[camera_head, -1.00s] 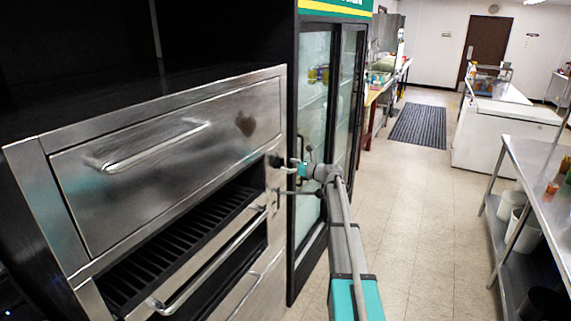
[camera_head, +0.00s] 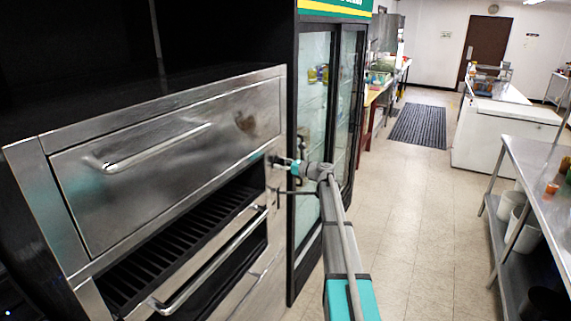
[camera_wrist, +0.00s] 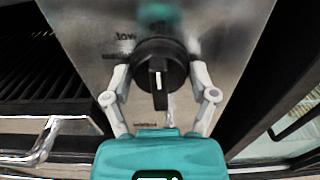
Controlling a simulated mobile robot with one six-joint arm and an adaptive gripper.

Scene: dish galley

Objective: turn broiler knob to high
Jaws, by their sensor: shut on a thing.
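The broiler knob (camera_wrist: 160,66) is black and round, with a white pointer line that points down in the wrist view. It sits on the steel side panel of the broiler, between the two fingers of my gripper (camera_wrist: 160,78), which are closed on it from left and right. Printed words show on the panel to the left of the knob; one reads like "low", the others are blurred. In the head view my gripper (camera_head: 279,161) is at the broiler's right panel, and the knob is too small to make out there.
The broiler (camera_head: 165,165) has an upper door with a bar handle and a slatted opening below. A glass-door fridge (camera_head: 315,130) stands just right of the panel. The tiled floor to the right is open.

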